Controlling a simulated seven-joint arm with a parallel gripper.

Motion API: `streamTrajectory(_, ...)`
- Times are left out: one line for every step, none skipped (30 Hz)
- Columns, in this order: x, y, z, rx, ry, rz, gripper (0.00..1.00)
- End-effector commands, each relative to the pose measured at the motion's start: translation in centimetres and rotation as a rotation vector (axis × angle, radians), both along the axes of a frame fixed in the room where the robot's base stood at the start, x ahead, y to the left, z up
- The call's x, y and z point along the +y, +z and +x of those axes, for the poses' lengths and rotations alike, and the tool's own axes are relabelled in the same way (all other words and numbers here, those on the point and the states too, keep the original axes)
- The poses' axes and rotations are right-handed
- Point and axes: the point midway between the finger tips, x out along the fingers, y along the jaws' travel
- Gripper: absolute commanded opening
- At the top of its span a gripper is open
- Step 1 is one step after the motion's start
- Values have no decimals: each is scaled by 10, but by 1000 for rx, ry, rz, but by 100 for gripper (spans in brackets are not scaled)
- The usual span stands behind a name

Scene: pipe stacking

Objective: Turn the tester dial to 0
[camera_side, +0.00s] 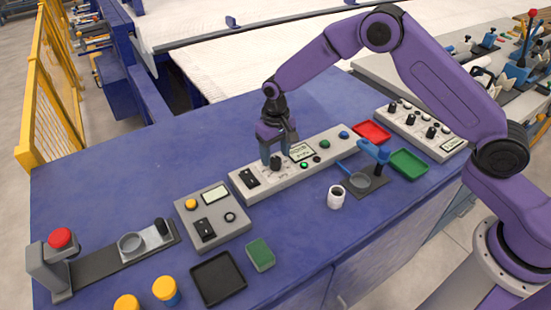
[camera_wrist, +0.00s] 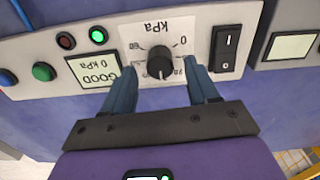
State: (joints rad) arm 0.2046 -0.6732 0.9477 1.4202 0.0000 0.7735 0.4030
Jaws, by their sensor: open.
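The tester (camera_side: 305,160) is a long light grey box on the blue table. Its black dial knob (camera_wrist: 160,62) sits on a white kPa scale panel (camera_wrist: 133,33), upside down in the wrist view. A 0 shows at the panel's upper right there. A pale mark on the knob seems to point toward the bottom of the wrist view; its exact reading is unclear. The screen (camera_wrist: 95,70) reads GOOD, 0 kPa. My gripper (camera_side: 278,156) is open over the dial, one finger on each side of the knob. It also shows in the wrist view (camera_wrist: 163,75), with gaps beside the knob.
Beside the dial are a black rocker switch (camera_wrist: 227,47) and a green button (camera_wrist: 43,71). A second control box (camera_side: 212,217) stands left of the tester. The table behind is clear.

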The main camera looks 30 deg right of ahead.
Motion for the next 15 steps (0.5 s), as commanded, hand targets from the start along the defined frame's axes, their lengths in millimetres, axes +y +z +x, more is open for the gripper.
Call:
streamTrajectory(0, -8, 0, 2, 0, -1, 59)
streamTrajectory(0, -11, 0, 3, 0, -1, 59)
streamTrajectory(0, -15, 0, 1, 0, -1, 59)
streamTrajectory(0, -18, 0, 1, 0, 0, 59)
streamTrajectory(0, -20, 0, 1, 0, -1, 59)
streamTrajectory(0, -23, 0, 2, -1, -1, 59)
streamTrajectory(0, -24, 0, 1, -1, -1, 59)
streamTrajectory(0, -25, 0, 1, -1, 0, 59)
streamTrajectory(0, -26, 0, 0, -1, 0, 59)
streamTrajectory(0, -27, 0, 0, -1, 0, 59)
streamTrajectory(0, -27, 0, 0, -1, 0, 59)
streamTrajectory(0, -27, 0, -1, -1, 0, 59)
streamTrajectory(0, -27, 0, -1, -1, 0, 59)
streamTrajectory(0, -27, 0, -1, -1, 0, 59)
streamTrajectory(0, -27, 0, -1, -1, 0, 59)
